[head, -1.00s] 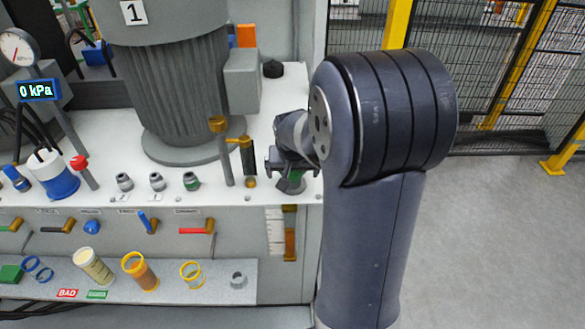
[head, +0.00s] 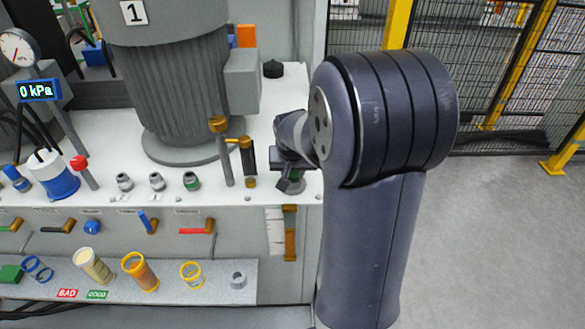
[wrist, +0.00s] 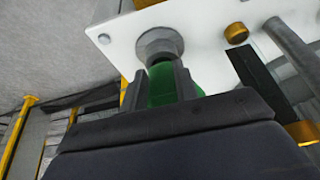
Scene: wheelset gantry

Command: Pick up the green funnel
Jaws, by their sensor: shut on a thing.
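The green funnel (wrist: 162,85) shows in the wrist view between the two dark fingers of my gripper (wrist: 158,88). My gripper is shut on it. A round grey piece (wrist: 158,46) shows just beyond the funnel, over the white top; I cannot tell whether it is part of the funnel or a holder. In the head view my gripper (head: 286,172) is at the right front corner of the white bench top, and it hides nearly all of the funnel.
Brass-topped posts (head: 248,158) stand close to the left of my gripper. Several grey and green fittings (head: 157,181) line the bench's front edge. A large ribbed grey motor (head: 180,90) stands behind. A lower shelf (head: 215,292) holds rings and cups. Open floor lies at the right.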

